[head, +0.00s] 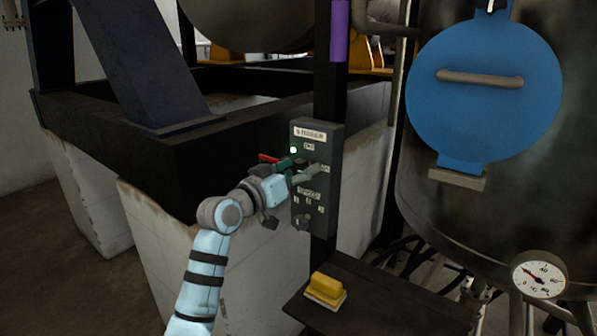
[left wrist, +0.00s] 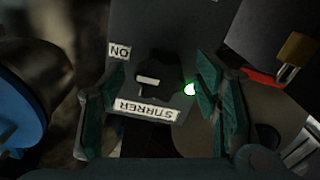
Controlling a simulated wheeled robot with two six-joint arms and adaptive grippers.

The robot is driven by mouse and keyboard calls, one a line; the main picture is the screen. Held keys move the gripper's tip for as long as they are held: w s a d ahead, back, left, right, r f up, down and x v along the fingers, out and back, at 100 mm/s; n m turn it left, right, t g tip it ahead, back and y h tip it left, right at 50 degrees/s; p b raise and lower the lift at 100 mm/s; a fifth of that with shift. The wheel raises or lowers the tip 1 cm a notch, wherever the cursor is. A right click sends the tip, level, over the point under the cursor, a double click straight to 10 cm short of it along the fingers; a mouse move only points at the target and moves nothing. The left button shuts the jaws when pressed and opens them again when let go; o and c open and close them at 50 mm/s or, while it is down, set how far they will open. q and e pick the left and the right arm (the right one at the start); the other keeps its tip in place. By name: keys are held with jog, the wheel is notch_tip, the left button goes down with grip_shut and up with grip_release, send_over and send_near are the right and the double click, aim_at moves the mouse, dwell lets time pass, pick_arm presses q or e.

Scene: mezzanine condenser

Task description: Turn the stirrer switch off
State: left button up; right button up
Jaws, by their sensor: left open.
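The stirrer control box (head: 318,135) is a grey panel on a dark post, with a STIRRER label and a lit green lamp (head: 293,149). In the left wrist view the panel appears upside down; the black stirrer switch (left wrist: 170,78) has a pale bar and an ON label (left wrist: 120,50) nearby. The lit lamp (left wrist: 190,89) shows there too. My left gripper (head: 296,172) is at the panel front, open, with its green-padded fingers (left wrist: 162,82) on either side of the switch. Contact cannot be told. In the head view the gripper largely hides the switch.
A lower knob (head: 302,222) sits on the same box. A red part (head: 268,158) is just left of the gripper. A yellow block (head: 326,287) lies on a dark shelf (head: 385,300) below. A tank with a blue hatch (head: 485,110) stands right. A padlock (left wrist: 297,55) shows in the wrist view.

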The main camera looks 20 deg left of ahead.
pick_arm(q)
jog(key=shift+w, duration=0.35)
jog(key=shift+d, duration=0.1)
jog(key=shift+c, duration=0.2)
jog(key=c, duration=1.1)
jog(key=shift+r+n+p, duration=0.15)
jog(key=shift+n+p, duration=0.45)
jog(key=shift+p, duration=0.35)
jog(key=n+p, duration=0.6)
jog(key=p, duration=0.1)
jog(key=shift+n+p, duration=0.3)
jog(key=shift+p, duration=0.1)
jog(key=n+p, duration=0.4)
jog(key=n, duration=0.1)
jog(key=n+p, duration=0.2)
jog(key=n, duration=0.3)
